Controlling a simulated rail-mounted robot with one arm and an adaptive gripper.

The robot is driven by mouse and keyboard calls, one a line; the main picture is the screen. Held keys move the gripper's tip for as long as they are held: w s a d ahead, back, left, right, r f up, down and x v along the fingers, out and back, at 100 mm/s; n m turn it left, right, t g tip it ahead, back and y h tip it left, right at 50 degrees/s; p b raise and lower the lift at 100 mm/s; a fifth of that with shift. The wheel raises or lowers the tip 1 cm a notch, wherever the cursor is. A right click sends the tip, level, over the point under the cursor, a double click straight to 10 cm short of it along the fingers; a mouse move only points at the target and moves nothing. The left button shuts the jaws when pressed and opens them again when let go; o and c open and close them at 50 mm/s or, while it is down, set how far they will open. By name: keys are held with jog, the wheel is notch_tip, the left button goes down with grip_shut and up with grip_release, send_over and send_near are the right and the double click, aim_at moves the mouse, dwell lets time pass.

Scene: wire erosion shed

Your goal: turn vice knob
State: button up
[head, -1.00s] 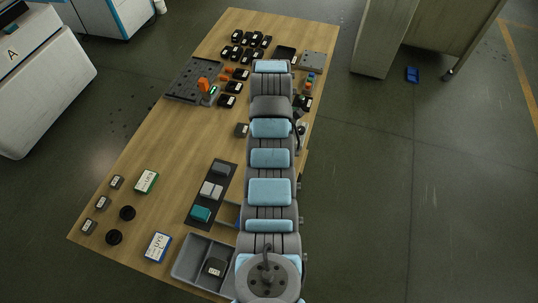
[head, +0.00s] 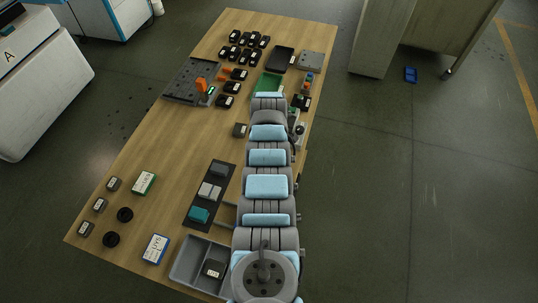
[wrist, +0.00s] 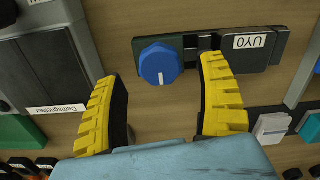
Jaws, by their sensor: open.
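In the wrist view, a round blue knob (wrist: 159,65) with a white mark sits on a dark green body, the vice (wrist: 190,45). A dark block labelled UY0 (wrist: 255,50) adjoins it on the right. My gripper (wrist: 162,65) is open, with its two yellow fingers spread wide. The left finger is well left of the knob. The right finger's tip is closer to the knob, overlapping the lower edge of the vice body in the picture. Nothing is between the fingers except the view of the knob. In the head view my arm hides the gripper and the knob.
A dark box labelled Demagnetiser (wrist: 55,70) lies left of the knob. In the head view, a green tray (head: 267,84), black parts (head: 244,40) and a grey fixture plate (head: 180,92) stand on the wooden table (head: 165,150). A grey bin (head: 185,262) is near.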

jog(key=shift+f+b, duration=0.4)
jog(key=shift+f, duration=0.7)
jog(key=c, duration=1.2)
